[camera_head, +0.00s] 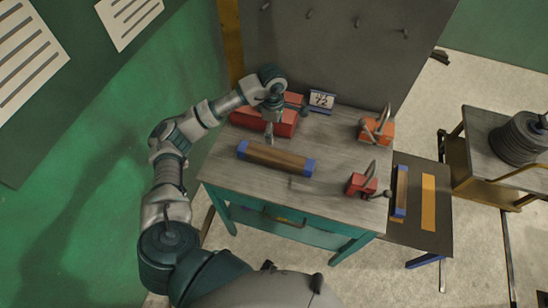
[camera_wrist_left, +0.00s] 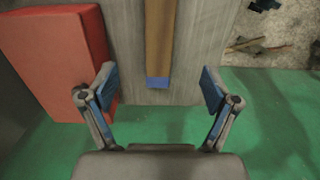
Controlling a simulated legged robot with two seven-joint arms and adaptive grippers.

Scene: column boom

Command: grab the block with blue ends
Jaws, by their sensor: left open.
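The wooden block with blue ends (camera_head: 276,158) lies flat on the grey workbench top (camera_head: 335,150) in the head view. My left gripper (camera_head: 269,138) points down just behind the block, nearer its left end, and appears above the bench. In the left wrist view my left gripper (camera_wrist_left: 158,86) is open and empty. Beyond its fingers the block (camera_wrist_left: 160,35) runs away from me, its near blue end (camera_wrist_left: 158,82) centred between the fingertips. The fingers do not touch it. My right gripper is in neither view.
A red box (camera_head: 285,122) stands behind the block; a red block also shows in the left wrist view (camera_wrist_left: 55,55).

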